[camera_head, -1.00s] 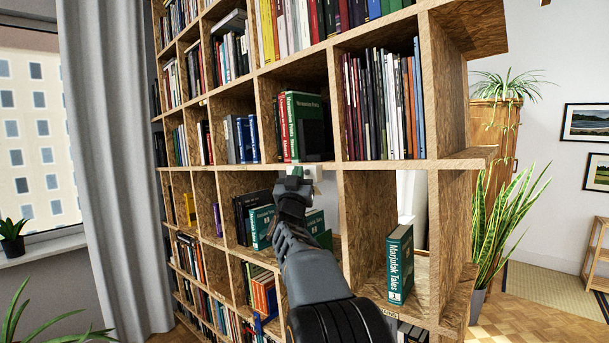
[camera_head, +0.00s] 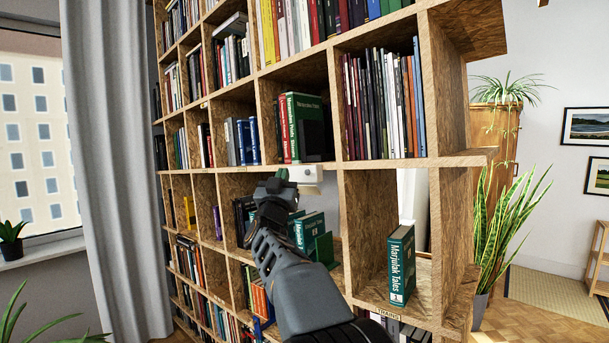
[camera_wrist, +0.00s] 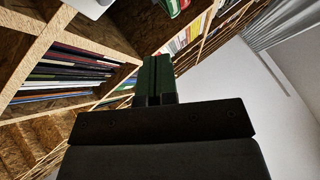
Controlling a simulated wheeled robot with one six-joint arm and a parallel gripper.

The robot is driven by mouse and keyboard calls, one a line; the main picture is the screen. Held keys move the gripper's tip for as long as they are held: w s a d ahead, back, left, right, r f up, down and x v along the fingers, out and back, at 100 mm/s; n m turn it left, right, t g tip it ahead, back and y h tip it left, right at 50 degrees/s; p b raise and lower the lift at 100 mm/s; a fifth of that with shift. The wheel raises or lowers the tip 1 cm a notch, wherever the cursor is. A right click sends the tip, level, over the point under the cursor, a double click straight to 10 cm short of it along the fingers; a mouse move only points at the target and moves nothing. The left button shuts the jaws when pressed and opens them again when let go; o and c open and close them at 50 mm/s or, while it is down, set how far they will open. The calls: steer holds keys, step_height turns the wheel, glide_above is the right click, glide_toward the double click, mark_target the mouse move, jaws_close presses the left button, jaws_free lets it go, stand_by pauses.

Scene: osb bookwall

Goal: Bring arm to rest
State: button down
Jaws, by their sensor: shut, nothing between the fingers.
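My gripper (camera_head: 272,187) is raised in front of the bookcase in the head view, its tip just below the shelf board that bears the green and red books. In the wrist view my gripper (camera_wrist: 155,80) shows its two fingers together, with nothing between them. It looks up along the shelves towards the ceiling. My arm reaches up from the bottom middle of the head view and hides part of the lower compartments.
The OSB bookcase (camera_head: 434,190) fills the middle. A green book, Marjulak Tales (camera_head: 401,265), stands upright in a lower right compartment. More green books (camera_head: 309,230) stand behind my arm. A white fixture (camera_head: 305,176) sits under the shelf. Plants (camera_head: 500,215) stand at right.

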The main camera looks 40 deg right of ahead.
stand_by(0.3)
steer(key=w+a+f+n+y, duration=0.2)
steer(key=w+f+y, duration=0.1)
steer(key=f+y, duration=0.3)
steer(key=w+a+f+n+y, duration=0.2)
steer(key=f+n+y, duration=0.1)
steer(key=f+y, duration=0.3)
steer(key=s+a+f+n+g+y, duration=0.1)
steer(key=s+a+f+g+y, duration=0.1)
steer(key=a+f, duration=0.3)
steer(key=s+a+f+g+y, duration=0.2)
steer(key=f, duration=0.5)
steer(key=s+a+f+n+g+y, duration=0.1)
steer(key=s+a+f, duration=0.3)
steer(key=s, duration=0.4)
steer(key=s+a+f+n+g+y, duration=0.1)
steer(key=s+a+f+g, duration=0.3)
steer(key=s, duration=0.4)
steer(key=s+a+f+n+g+y, duration=0.1)
steer(key=s+a+f+g, duration=0.2)
steer(key=s, duration=0.6)
steer(key=shift+a+f+n, duration=0.3)
steer(key=shift+a+f, duration=0.5)
steer(key=shift+a, duration=0.2)
steer(key=c, duration=1.8)
jaws_free()
